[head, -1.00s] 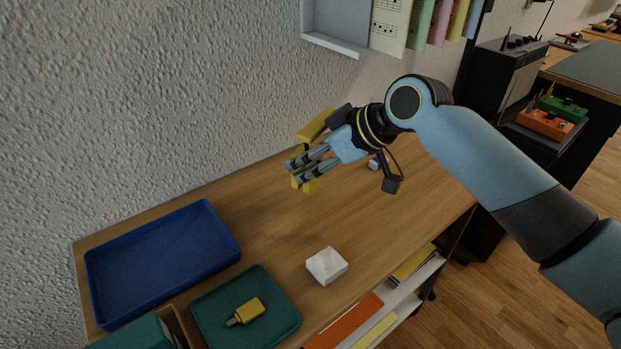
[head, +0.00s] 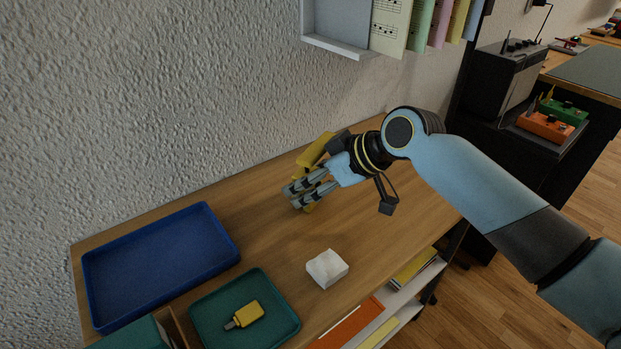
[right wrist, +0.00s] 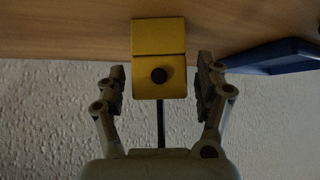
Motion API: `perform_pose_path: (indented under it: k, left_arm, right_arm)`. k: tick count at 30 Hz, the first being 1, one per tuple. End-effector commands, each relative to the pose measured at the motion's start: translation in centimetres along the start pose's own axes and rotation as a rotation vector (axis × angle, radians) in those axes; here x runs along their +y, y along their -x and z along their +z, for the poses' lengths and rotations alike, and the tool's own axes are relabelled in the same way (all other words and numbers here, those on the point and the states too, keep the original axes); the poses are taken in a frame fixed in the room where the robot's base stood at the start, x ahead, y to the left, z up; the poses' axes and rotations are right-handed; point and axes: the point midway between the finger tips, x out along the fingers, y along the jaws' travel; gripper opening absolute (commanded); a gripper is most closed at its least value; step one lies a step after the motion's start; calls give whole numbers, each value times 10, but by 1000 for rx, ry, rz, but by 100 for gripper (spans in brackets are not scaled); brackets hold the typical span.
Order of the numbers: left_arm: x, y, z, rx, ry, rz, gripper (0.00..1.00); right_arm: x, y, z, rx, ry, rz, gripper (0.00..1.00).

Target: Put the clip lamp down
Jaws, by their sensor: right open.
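The yellow clip lamp (head: 316,149) stands on the wooden top, partly hidden behind my right gripper (head: 292,197) in the head view. In the right wrist view the lamp (right wrist: 159,45) shows as a yellow body with a dark round knob and a thin dark stem, against the wood surface. My right gripper (right wrist: 161,75) is open, with one finger on each side of the lamp and a visible gap on both sides. My left gripper is not in view.
A blue tray (head: 210,212) lies at the left by the wall. A white block (head: 327,268) lies in front of my gripper. A wall shelf with sheet music (head: 388,25) hangs above.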

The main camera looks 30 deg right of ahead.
Motion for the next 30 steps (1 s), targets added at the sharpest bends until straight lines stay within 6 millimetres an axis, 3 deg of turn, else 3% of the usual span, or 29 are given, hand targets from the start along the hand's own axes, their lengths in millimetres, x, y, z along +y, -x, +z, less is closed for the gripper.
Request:
perform_pose_path:
  k: [7,21,30]
  left_arm:
    - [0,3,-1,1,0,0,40]
    - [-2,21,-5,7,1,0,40]
    - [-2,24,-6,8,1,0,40]
  right_arm:
    - [1,8,-2,-2,1,1,70]
    - [1,105,-2,-3,6,2,70]
    - [0,123,-2,0,0,0,70]
